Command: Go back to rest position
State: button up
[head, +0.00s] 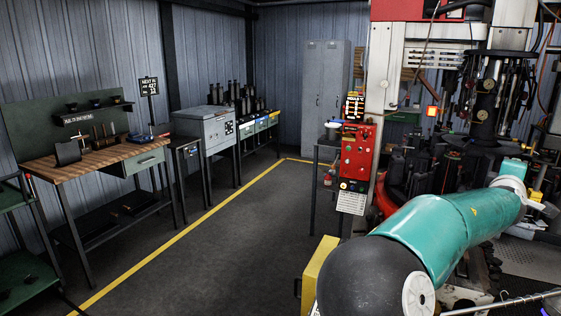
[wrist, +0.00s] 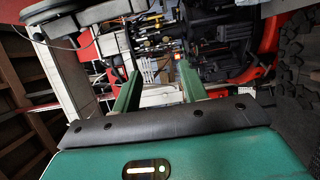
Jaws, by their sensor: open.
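My gripper (wrist: 159,69) shows in the wrist view, its two green fingers apart with nothing between them. The picture there is tilted, with machine parts and cables beyond the fingertips. In the head view my teal arm reaches from the bottom centre to the right, towards the moulding machine (head: 380,75). I cannot make out the fingers clearly in that view. Whether the fingers touch anything cannot be told.
The machine has a red control panel (head: 357,155) on its near side. A yellow box (head: 318,272) stands close by my arm at the bottom. A wooden-topped workbench (head: 95,162), grey cabinet (head: 205,128) and lockers (head: 326,85) line the walls. The floor (head: 215,235) between is clear.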

jog(key=s+a+f+m+g+y, duration=0.1)
jog(key=s+f+m+y, duration=0.15)
jog(key=f, duration=0.35)
jog(key=s+a+f+m+g+y, duration=0.1)
jog(key=f+m+g, duration=0.15)
jog(key=f, duration=0.35)
jog(key=s+a+f+m+y, duration=0.3)
jog(key=a+f+y, duration=0.15)
jog(key=a, duration=0.55)
jog(key=s+a+g+y, duration=0.1)
jog(key=s+a, duration=0.6)
jog(key=a, duration=0.3)
jog(key=s+a+f+g+y, duration=0.1)
jog(key=s+a+y, duration=0.1)
jog(key=s+a, duration=0.5)
jog(key=s+a+f+g+y, duration=0.1)
jog(key=s+a, duration=0.6)
jog(key=a, duration=0.7)
jog(key=shift+a+m+y, duration=0.25)
jog(key=shift+m+y, duration=0.05)
jog(key=shift+y, duration=0.4)
